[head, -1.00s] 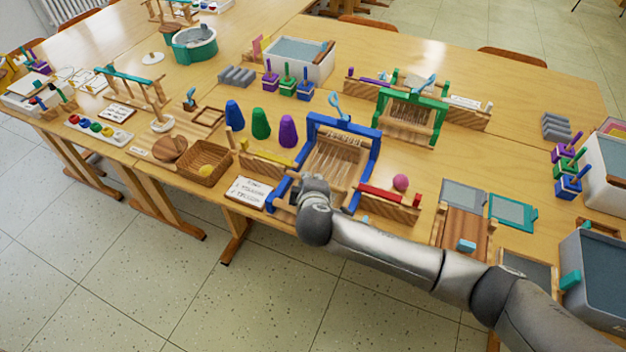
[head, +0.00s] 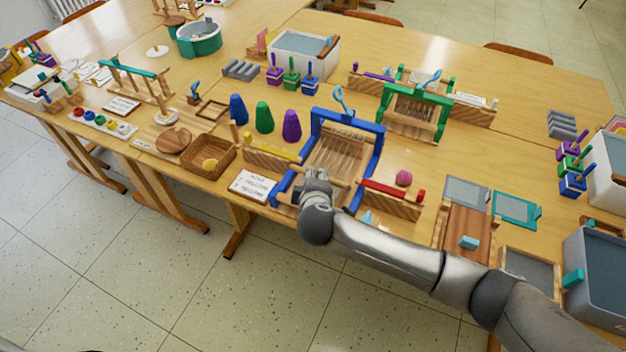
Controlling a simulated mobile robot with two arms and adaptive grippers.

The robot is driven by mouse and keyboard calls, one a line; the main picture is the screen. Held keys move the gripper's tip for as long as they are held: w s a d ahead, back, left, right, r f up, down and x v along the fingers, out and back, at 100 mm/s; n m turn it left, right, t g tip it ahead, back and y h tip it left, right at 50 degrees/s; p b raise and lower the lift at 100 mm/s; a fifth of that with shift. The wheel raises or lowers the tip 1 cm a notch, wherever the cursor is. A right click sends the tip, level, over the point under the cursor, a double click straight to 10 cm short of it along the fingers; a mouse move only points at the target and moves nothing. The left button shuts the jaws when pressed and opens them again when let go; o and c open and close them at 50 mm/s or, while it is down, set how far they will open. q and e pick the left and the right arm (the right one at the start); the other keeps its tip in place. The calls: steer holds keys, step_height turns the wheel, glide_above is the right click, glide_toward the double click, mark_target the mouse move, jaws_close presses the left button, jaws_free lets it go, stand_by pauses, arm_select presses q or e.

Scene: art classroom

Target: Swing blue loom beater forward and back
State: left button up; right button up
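The blue loom (head: 376,150) stands near the front edge of the middle table, a blue upright frame with pale threads (head: 335,158) stretched in it. A light blue handle (head: 340,100) rises above its top bar. I cannot tell which blue part is the beater. My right gripper (head: 316,178) is over the front of the loom, close to its wooden front bar. The gripper is small and seen from behind, so its fingers and any contact are unclear. My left gripper is not in view.
A green loom (head: 412,112) stands behind. Blue (head: 237,110), green (head: 264,117) and purple cones (head: 291,126) and a basket (head: 208,157) are on the left. A red-barred wooden block (head: 389,198) and pink ball (head: 404,178) sit close on the right.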

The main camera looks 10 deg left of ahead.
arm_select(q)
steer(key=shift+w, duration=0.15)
arm_select(e)
steer(key=shift+w+r, duration=0.1)
steer(key=v, duration=1.2)
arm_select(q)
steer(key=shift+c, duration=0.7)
